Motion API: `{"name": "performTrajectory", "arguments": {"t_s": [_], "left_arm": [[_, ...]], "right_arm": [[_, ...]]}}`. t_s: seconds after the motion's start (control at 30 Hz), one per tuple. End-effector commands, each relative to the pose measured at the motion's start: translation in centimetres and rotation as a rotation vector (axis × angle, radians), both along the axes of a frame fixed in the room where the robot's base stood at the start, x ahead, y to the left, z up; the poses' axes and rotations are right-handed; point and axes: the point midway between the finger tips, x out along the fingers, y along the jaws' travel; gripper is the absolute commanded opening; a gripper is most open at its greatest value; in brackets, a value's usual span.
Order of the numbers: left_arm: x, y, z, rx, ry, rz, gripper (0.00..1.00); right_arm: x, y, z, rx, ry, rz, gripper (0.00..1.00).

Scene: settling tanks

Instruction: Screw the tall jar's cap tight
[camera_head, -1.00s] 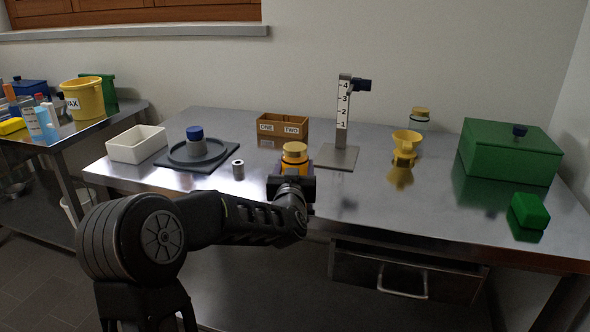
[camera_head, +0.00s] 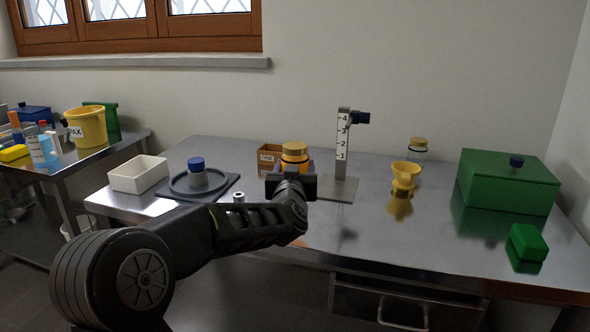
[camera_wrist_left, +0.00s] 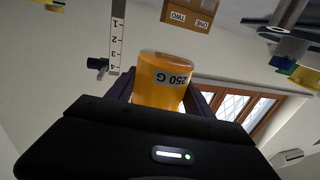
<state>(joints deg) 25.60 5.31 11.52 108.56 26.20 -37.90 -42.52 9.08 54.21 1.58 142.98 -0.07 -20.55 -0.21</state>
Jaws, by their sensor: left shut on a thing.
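A clear glass jar (camera_head: 415,155) with a yellowish cap (camera_head: 418,141) stands at the back of the bench, right of centre, partly behind a yellow funnel. The cap sits on top; how tight cannot be seen. A shorter grey jar with a blue cap (camera_head: 196,163) stands on a round grey plate at the left. My left gripper (camera_head: 291,178) is shut on an orange container (camera_head: 294,158) with a gold top. In the left wrist view this container (camera_wrist_left: 163,82) reads "250 G" upside down between the fingers. My right gripper is not in view.
A post with a numbered scale (camera_head: 342,145) stands right of the held container, a "ONE" box (camera_head: 268,158) behind it. The yellow funnel (camera_head: 405,172), green case (camera_head: 505,185), green block (camera_head: 528,242) and white tray (camera_head: 138,174) stand around.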

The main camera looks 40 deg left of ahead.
Motion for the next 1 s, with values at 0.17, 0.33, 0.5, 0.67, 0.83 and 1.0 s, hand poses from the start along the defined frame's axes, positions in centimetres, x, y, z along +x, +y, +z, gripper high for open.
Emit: {"name": "performTrajectory", "arguments": {"t_s": [0.17, 0.33, 0.5, 0.67, 0.83, 1.0], "left_arm": [[0.01, -0.01, 0.19, 0.002, -0.003, 0.000, 0.00], [0.01, -0.02, 0.18, 0.002, -0.003, 0.000, 0.51], [0.01, -0.01, 0.19, 0.002, -0.003, 0.000, 0.38], [0.01, -0.01, 0.19, 0.002, -0.003, 0.000, 0.24], [0.01, -0.01, 0.19, 0.002, -0.003, 0.000, 0.11], [0.01, -0.01, 0.19, 0.002, -0.003, 0.000, 0.00]], "right_arm": [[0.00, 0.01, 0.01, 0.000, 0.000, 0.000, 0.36], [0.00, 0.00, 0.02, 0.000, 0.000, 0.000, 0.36], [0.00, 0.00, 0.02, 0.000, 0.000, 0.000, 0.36], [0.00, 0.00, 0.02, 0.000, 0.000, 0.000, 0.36], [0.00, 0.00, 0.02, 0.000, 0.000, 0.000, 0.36], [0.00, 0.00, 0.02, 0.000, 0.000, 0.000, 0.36]]}}
